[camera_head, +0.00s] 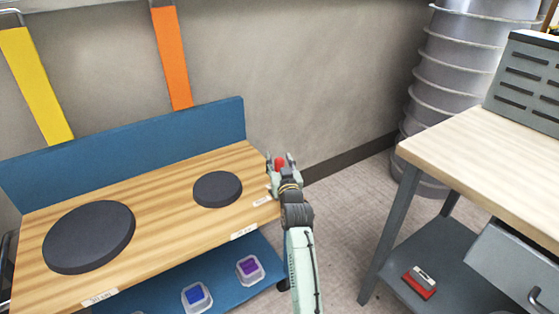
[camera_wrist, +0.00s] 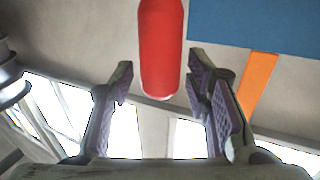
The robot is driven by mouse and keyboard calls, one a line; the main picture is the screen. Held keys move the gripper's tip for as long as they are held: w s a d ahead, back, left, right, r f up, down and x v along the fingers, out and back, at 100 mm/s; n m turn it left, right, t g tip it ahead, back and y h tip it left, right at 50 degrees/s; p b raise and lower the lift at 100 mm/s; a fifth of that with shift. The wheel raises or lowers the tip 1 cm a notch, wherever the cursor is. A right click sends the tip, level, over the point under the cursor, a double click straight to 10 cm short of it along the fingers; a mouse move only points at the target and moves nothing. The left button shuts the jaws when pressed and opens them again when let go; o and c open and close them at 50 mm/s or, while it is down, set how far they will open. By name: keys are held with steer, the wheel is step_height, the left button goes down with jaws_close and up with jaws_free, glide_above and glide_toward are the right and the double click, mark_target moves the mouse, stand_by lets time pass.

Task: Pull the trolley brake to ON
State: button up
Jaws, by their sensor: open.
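The trolley (camera_head: 160,225) has a wooden top, a blue back panel and a blue lower shelf. A red rounded handle, likely the brake lever (camera_head: 280,162), shows at the trolley's right end, and in the wrist view the red handle (camera_wrist: 161,45) stands large at upper centre. My gripper (camera_head: 281,160) is at this handle, jaws open. In the wrist view my gripper (camera_wrist: 163,66) has one finger to each side of the handle's lower end, with gaps on both sides. The handle's base and any ON marking are hidden or too small to read.
Two dark round discs (camera_head: 89,237) (camera_head: 217,189) lie on the trolley top. Clear tubs with blue (camera_head: 196,296) and purple (camera_head: 249,268) contents sit on its shelf. A workbench (camera_head: 490,155) stands at right, with a ribbed grey duct (camera_head: 465,80) behind. Floor between is clear.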

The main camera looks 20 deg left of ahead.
jaws_close()
stand_by(0.5)
stand_by(0.3)
